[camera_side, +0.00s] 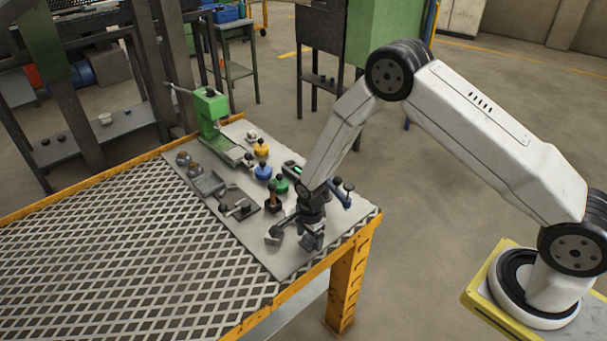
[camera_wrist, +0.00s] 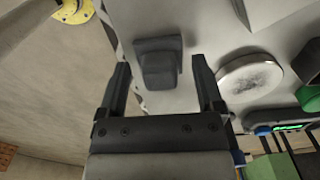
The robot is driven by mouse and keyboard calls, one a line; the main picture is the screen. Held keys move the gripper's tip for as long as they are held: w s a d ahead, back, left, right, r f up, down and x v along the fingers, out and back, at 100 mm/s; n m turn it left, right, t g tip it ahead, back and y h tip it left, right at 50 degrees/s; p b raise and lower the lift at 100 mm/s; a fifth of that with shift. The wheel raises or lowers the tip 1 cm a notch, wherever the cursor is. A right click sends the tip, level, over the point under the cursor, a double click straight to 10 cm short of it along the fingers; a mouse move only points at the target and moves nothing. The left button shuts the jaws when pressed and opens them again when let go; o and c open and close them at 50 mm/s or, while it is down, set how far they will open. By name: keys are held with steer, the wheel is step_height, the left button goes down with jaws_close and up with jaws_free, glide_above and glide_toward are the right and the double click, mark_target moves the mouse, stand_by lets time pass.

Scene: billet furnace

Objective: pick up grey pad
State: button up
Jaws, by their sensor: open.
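A dark grey block (camera_wrist: 158,52) with a smaller raised part lies on the light grey sheet in the wrist view. I take it for the grey pad. My gripper (camera_wrist: 160,64) is open, with one finger on each side of it. Gaps show between both fingers and the block, and it is not held. In the side view my gripper (camera_side: 311,240) points down, low over the near right corner of the sheet (camera_side: 262,262). There the gripper hides the pad or blends with it, and I cannot tell its outline.
A round pale metal disc (camera_wrist: 250,78) lies just right of the fingers in the wrist view. Green (camera_side: 280,185), blue (camera_side: 263,172) and yellow (camera_side: 261,148) knobbed pieces stand behind my gripper. A green press (camera_side: 211,108) stands farther back. The mesh tabletop (camera_side: 120,250) is clear.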

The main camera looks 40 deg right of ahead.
mark_target(309, 236)
jaws_close()
stand_by(0.3)
steer(key=shift+r, duration=0.1)
steer(key=shift+r, duration=1.55)
steer(key=s+d+r, duration=0.1)
steer(key=s+r, duration=0.8)
steer(key=s, duration=0.5)
steer(key=shift+d+r, duration=0.2)
steer(key=shift+r, duration=0.2)
